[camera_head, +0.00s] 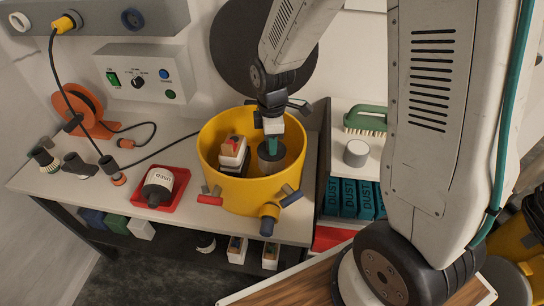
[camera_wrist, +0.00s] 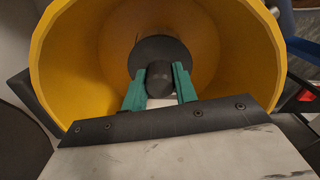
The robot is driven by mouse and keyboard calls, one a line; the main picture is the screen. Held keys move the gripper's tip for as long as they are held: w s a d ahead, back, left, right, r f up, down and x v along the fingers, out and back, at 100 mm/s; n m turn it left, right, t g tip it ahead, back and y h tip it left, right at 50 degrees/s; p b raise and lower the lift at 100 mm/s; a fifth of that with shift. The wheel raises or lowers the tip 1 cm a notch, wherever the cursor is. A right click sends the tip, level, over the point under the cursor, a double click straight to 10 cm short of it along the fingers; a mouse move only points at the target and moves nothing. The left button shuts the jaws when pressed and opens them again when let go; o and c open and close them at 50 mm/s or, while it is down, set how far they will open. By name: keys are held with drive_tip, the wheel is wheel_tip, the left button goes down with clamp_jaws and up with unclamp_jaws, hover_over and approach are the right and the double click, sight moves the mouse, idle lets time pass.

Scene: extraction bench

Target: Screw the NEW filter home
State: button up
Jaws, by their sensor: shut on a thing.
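My gripper (camera_head: 272,146) reaches down into the open yellow drum (camera_head: 213,165). Its green fingers (camera_wrist: 158,85) are shut on the dark knob (camera_wrist: 159,72) of a dark grey cylindrical filter (camera_head: 270,163), which stands about upright inside the drum. In the wrist view a dark round disc (camera_wrist: 150,50) shows around the knob. No label on this filter is in sight, and its lower end is hidden, so I cannot tell how it is seated. Another filter (camera_head: 157,186), with a white label reading USED, lies in a red tray (camera_head: 172,205) on the bench.
A white and red unit (camera_head: 232,150) stands inside the drum, left of the filter. A control box (camera_head: 143,82), an orange reel (camera_head: 85,110) and dark hose fittings (camera_head: 75,163) are at left. A brush (camera_head: 366,120) and a grey cylinder (camera_head: 356,153) sit on the right shelf.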

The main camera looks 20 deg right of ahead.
drive_tip(key=m, duration=0.4)
drive_tip(key=shift+m, duration=0.4)
drive_tip(key=m, duration=0.4)
drive_tip(key=shift+m, duration=0.3)
drive_tip(key=m, duration=0.8)
drive_tip(key=shift+m, duration=0.3)
drive_tip(key=o, duration=1.1)
